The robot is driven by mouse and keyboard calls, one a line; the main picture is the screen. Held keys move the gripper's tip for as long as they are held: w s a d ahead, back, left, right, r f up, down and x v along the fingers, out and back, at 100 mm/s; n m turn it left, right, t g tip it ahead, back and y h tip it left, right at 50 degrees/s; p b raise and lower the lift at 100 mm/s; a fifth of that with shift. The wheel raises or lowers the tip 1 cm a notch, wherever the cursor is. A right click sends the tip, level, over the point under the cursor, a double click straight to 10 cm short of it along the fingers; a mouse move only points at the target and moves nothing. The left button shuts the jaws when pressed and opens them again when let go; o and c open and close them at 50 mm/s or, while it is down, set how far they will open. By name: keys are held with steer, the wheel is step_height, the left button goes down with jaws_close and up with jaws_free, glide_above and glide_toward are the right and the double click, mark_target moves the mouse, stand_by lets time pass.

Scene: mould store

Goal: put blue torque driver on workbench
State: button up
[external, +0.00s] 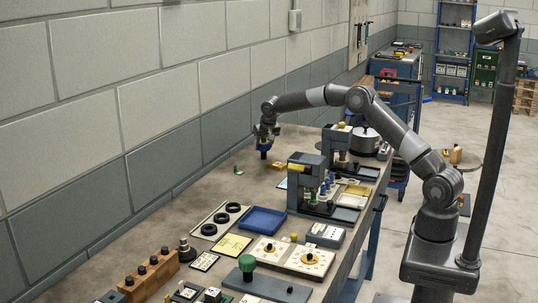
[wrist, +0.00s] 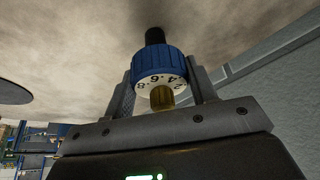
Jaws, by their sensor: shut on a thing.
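My gripper (external: 265,131) is at the far left part of the workbench (external: 165,232), near the wall, and points down. It is shut on the blue torque driver (external: 264,144). In the wrist view, the blue torque driver (wrist: 160,62) sits between the two fingers of my gripper (wrist: 163,88). It has a ribbed blue collar, a white numbered ring, a brass end towards the palm and a black tip pointing at the bench top (wrist: 75,40). The tip is at or very close to the surface; I cannot tell whether it touches.
A blue tray (external: 258,221), black rings (external: 221,218) and a grey press-like fixture (external: 303,178) stand nearer the camera on the bench. A round pot (external: 366,141) is to the right. Bench space left of my gripper is mostly clear, with the wall (external: 120,100) close behind.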

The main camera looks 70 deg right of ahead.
steer(key=shift+f, duration=0.7)
steer(key=shift+c, duration=0.8)
steer(key=o, duration=1)
steer(key=shift+f, duration=0.15)
steer(key=shift+o, duration=1.3)
steer(key=shift+r, duration=0.2)
